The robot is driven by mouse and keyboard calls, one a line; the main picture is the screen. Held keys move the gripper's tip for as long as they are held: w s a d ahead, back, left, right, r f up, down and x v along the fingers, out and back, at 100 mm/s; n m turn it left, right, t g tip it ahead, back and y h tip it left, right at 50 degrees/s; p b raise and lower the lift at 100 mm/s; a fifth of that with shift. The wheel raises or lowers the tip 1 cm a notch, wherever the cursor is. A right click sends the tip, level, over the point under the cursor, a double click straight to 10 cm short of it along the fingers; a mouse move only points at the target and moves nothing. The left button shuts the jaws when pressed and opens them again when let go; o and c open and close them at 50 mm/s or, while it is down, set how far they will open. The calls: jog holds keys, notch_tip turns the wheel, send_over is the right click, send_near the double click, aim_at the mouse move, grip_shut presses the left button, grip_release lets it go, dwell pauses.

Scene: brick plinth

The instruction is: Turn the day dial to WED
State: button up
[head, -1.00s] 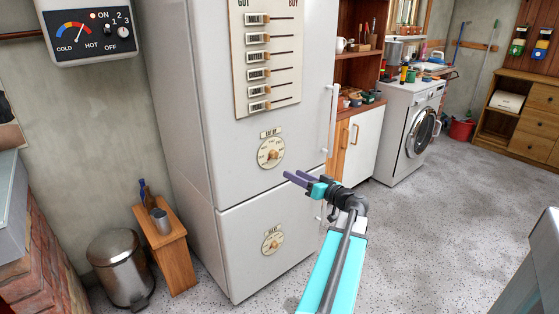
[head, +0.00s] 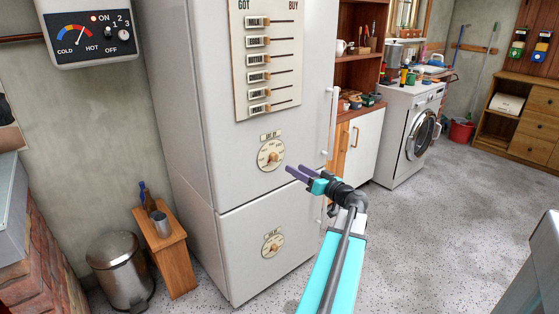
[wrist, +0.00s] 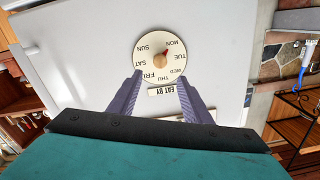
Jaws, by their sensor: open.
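The day dial (head: 271,154) is a round cream disc with a tan knob on the upper door of a white fridge, under an EAT BY label (head: 270,135). In the wrist view the dial (wrist: 148,73) appears rotated, with day names around its rim. Its knob (wrist: 160,57) seems to point towards the MON and TUE side, but the mark is small. My gripper (head: 296,169) is open and empty, to the right of and below the dial in the head view. In the wrist view its two purple fingers (wrist: 159,77) stand apart, spanning the dial's near edge. Contact cannot be seen.
A second dial (head: 272,245) is on the lower fridge door. A list board (head: 286,92) with sliders hangs above the day dial. Door handles (head: 331,120) run along the fridge's right edge. A wooden stool (head: 172,250) and bin (head: 118,262) stand left; open floor lies right.

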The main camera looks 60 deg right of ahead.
aim_at(276, 158)
jog(key=x, duration=1.1)
jog(key=shift+p, duration=0.35)
jog(key=shift+s, duration=0.1)
jog(key=c, duration=0.9)
jog(key=shift+d, duration=0.15)
jog(key=shift+c, duration=0.8)
